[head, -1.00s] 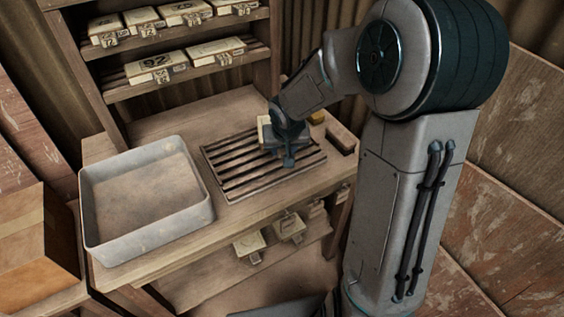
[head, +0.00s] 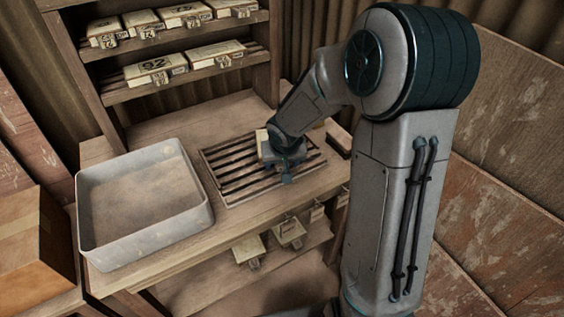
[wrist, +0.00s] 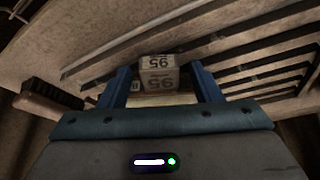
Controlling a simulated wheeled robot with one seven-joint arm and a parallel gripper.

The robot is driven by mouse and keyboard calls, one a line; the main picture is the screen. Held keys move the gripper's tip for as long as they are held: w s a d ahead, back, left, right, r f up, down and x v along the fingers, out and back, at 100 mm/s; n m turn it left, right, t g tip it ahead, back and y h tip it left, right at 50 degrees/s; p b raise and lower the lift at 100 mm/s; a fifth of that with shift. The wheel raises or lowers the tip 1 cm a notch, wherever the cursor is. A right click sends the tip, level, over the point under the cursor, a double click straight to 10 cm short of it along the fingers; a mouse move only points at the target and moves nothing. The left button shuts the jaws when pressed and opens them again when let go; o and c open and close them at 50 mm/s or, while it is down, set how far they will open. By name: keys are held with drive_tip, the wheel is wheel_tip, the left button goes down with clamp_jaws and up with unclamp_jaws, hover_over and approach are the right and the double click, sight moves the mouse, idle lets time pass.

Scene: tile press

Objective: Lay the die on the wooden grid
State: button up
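The die is a cream block with a dark number, seen in part beside my gripper in the head view (head: 264,146). It shows between the fingers in the wrist view (wrist: 158,78), with "95" upside down. The die is over the grid's back middle part, low down. I cannot tell whether it touches the slats; the gripper hides its underside.
A grey metal tray (head: 92,240) stands on the bench left of the grid. A brush-like block (head: 339,138) lies at the right, partly behind my arm. Shelves behind (head: 190,80) hold several dies, and more dies sit on the lower shelf (head: 248,250).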

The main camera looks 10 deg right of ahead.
drive_tip(key=shift+r+p, duration=0.3)
drive_tip(key=shift+r, duration=0.05)
drive_tip(key=p+v, duration=0.4)
drive_tip(key=v, duration=0.8)
drive_tip(key=s+d+r+g, duration=0.1)
drive_tip(key=s+r, duration=0.1)
drive_tip(key=s, duration=0.7)
drive_tip(key=s+d+r, duration=0.1)
drive_tip(key=s+r, duration=0.2)
drive_tip(key=s, duration=0.6)
drive_tip(key=shift+s+d+r+n+g, duration=0.2)
drive_tip(key=shift+s+r+n+g, duration=0.1)
drive_tip(key=shift+r+g, duration=0.1)
